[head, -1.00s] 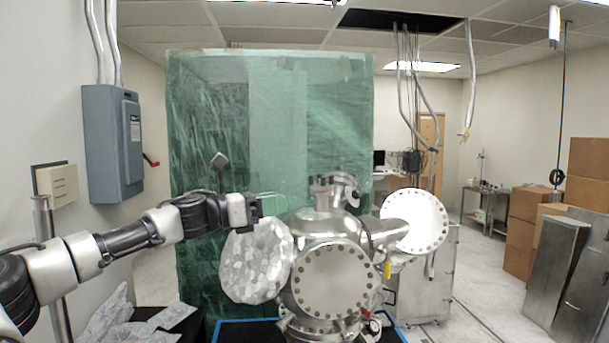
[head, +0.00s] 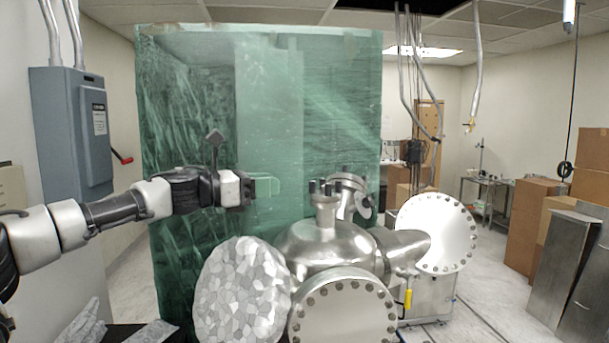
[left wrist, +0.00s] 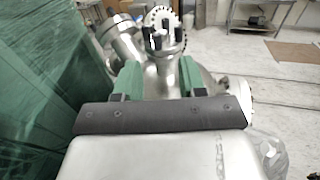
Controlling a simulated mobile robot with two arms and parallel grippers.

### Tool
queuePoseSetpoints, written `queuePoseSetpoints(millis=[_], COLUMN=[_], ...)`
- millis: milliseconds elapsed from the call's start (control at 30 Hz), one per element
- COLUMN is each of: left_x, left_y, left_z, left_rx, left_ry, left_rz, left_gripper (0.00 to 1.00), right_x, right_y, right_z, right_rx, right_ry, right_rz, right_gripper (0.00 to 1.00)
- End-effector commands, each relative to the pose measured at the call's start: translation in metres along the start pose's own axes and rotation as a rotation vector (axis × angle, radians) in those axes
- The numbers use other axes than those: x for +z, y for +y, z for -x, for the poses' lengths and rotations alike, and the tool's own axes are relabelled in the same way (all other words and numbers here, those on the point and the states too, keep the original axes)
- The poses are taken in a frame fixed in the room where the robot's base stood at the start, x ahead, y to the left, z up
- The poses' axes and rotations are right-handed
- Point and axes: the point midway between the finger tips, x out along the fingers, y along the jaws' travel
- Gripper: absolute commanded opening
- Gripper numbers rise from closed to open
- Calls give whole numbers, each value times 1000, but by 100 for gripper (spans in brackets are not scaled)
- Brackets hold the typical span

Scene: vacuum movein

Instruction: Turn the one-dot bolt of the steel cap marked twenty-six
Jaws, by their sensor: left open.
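The steel vacuum chamber (head: 325,248) stands low in the middle of the head view. On its top are a short port with dark upright bolts (head: 325,187) and a tilted flange (head: 358,190) beside it. The bolted port also shows at the top of the left wrist view (left wrist: 163,38). I cannot read a number or make out dots on any cap or bolt. My left gripper (head: 268,186) is open and empty, to the left of the top port and apart from it. Its two green fingers (left wrist: 160,78) point towards the port in the wrist view. My right gripper is not seen.
A large flange (head: 436,233) sticks out at the right, and a round flange (head: 343,312) faces front. A faceted foil-like disc (head: 242,292) stands at the left. A green plastic curtain (head: 260,120) hangs behind. Cardboard boxes (head: 530,222) stand at the right.

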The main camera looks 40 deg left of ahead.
Motion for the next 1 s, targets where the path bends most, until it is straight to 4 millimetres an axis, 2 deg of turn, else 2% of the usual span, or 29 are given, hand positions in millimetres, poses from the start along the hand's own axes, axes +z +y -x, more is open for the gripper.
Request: queuePoseSetpoints(millis=[33, 133, 300, 567, 1000], left_x=[4, 2, 2, 0, 0], left_y=[0, 0, 1, 1, 1], left_z=[-8, -19, -36, -56, -84], left_rx=[-1, -2, 1, 1, 2], left_ry=[4, 5, 4, 4, 3], left_rz=[7, 6, 7, 4, 1], left_gripper=[41, 41, 41, 41, 41], right_x=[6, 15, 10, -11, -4], right_y=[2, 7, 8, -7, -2], right_z=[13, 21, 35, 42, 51], right_rx=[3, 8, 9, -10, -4], right_ry=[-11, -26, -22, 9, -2], right_rz=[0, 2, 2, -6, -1], right_gripper=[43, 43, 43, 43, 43])
